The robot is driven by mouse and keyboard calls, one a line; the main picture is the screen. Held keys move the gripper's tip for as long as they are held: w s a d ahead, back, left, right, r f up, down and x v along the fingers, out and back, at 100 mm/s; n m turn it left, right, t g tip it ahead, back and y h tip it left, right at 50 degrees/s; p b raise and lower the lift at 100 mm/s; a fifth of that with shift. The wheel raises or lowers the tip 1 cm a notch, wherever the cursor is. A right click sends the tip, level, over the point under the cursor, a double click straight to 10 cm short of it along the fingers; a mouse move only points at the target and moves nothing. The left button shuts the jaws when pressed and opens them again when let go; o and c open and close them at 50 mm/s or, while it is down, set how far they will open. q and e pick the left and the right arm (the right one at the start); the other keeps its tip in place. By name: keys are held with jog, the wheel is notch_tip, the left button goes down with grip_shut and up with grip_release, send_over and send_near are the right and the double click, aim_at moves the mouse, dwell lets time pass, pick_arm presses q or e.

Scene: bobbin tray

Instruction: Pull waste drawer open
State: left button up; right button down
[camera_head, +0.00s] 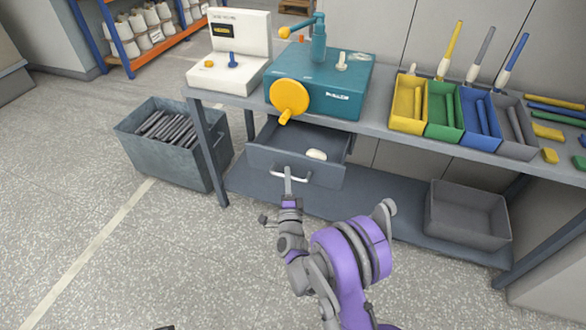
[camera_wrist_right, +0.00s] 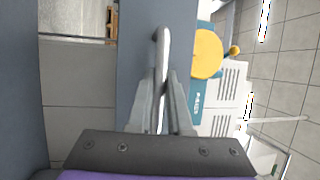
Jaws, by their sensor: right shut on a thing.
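The waste drawer (camera_head: 265,158) is a blue-grey drawer under the bench top, standing open with its inside showing. A small white object (camera_head: 316,154) lies in it. Its pale bar handle (camera_head: 291,176) is on the front face. My right gripper (camera_head: 288,178) is at the handle, with its fingers shut on it. In the right wrist view the handle (camera_wrist_right: 162,45) runs up between the two fingers (camera_wrist_right: 162,100), beside the drawer front (camera_wrist_right: 132,65).
A grey bin of dark rods (camera_head: 165,165) stands left of the bench leg. A teal machine with a yellow crank (camera_head: 330,85) sits above the drawer. Coloured trays (camera_head: 445,115) line the bench right. An empty grey crate (camera_head: 468,228) is on the lower shelf.

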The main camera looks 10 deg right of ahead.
jog(key=shift+s+a+b, duration=0.2)
jog(key=shift+s+a, duration=0.45)
jog(key=shift+s, duration=0.3)
jog(key=shift+s+a+b, duration=0.2)
jog(key=shift+s+a, duration=0.45)
jog(key=shift+s, duration=0.3)
jog(key=c, duration=0.8)
grip_release()
jog(key=shift+c, duration=0.2)
jog(key=b+v, duration=0.3)
jog(key=v, duration=0.7)
jog(key=shift+s, duration=0.35)
jog(key=shift+f, duration=0.1)
